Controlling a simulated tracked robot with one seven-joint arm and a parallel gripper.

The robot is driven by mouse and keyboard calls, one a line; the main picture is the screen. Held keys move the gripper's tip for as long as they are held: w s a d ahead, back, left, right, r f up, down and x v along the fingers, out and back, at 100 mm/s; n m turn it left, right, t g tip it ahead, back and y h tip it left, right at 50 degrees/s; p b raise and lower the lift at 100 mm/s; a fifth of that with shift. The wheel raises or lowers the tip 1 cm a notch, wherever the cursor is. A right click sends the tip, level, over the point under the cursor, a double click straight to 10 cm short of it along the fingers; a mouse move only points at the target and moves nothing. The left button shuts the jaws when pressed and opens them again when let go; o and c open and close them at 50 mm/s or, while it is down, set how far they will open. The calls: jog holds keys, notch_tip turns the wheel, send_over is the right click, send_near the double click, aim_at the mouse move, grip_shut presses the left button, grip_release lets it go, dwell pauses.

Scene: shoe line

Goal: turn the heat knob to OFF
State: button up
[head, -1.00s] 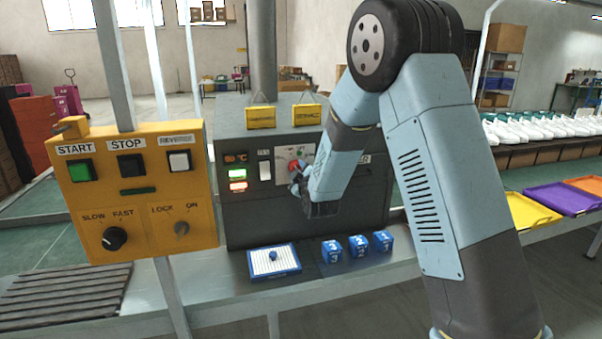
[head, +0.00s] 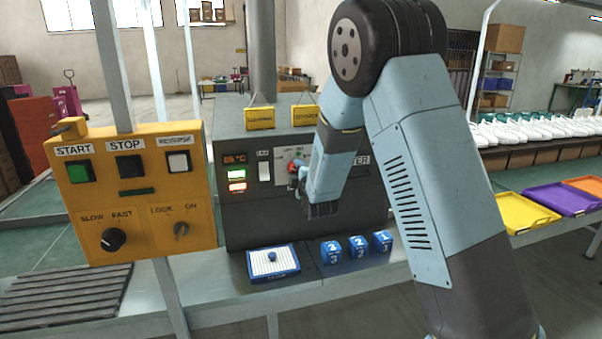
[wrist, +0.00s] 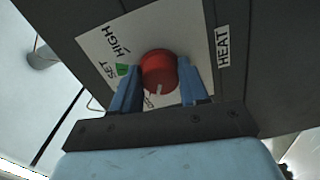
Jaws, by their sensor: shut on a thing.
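The red heat knob (wrist: 158,75) sits on a white dial plate (wrist: 110,40) on the dark heater box (head: 300,215). The plate reads HIGH and SET, with a green mark by SET; another label near the knob's lower edge is mostly hidden. The white line on the knob points down in the wrist view, towards that partly hidden label. My gripper (wrist: 160,90) is shut on the knob, one blue finger on each side. In the head view the knob (head: 294,168) shows just left of my gripper (head: 298,172).
A yellow control panel (head: 140,215) with buttons and knobs stands left of the heater box. A blue-edged tray (head: 290,266) and several blue numbered blocks (head: 358,246) are on the bench in front. Yellow tags (head: 260,118) hang at the box's top edge.

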jog(key=shift+r, duration=0.15)
jog(key=o, duration=0.9)
jog(key=shift+o, duration=0.7)
jog(key=shift+w+a+f, duration=0.1)
jog(key=shift+f, duration=0.1)
jog(key=v, duration=1.4)
jog(key=shift+w, duration=0.1)
